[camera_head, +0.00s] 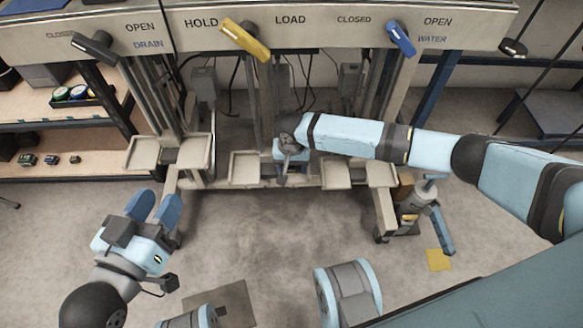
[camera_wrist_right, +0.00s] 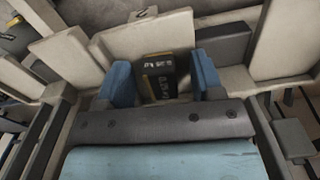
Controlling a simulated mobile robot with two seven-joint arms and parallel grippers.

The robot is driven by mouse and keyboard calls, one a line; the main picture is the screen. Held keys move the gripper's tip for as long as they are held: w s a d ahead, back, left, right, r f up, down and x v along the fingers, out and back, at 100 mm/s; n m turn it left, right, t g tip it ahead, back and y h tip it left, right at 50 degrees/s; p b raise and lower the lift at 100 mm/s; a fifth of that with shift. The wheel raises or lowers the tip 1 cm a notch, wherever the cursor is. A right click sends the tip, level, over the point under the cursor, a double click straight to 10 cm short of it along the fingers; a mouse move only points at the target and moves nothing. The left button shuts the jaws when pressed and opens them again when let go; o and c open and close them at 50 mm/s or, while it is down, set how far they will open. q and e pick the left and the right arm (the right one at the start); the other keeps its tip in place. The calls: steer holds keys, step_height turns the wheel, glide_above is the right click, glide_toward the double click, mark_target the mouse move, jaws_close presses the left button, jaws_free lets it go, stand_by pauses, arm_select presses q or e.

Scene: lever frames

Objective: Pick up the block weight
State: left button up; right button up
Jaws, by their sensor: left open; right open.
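The block weight (camera_wrist_right: 160,80) is a dark block with yellow edging and pale lettering. In the right wrist view it sits in a beige tray-like holder of the frame. My right gripper (camera_wrist_right: 180,82) is open with its two blue fingers on either side of the block's near part; I cannot tell whether they touch it. In the head view my right gripper (camera_head: 284,170) is at the middle of the lever frame, and the block is hidden there. My left gripper (camera_head: 153,208) is open and empty above the floor at the lower left.
The lever frame carries a black lever (camera_head: 97,46), a yellow lever (camera_head: 246,40) and a blue lever (camera_head: 401,38). Beige trays (camera_head: 245,168) line its base. A bottle-like object (camera_head: 412,208) stands by the right leg. Shelves (camera_head: 60,150) stand left. The floor in front is mostly clear.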

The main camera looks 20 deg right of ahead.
jaws_close()
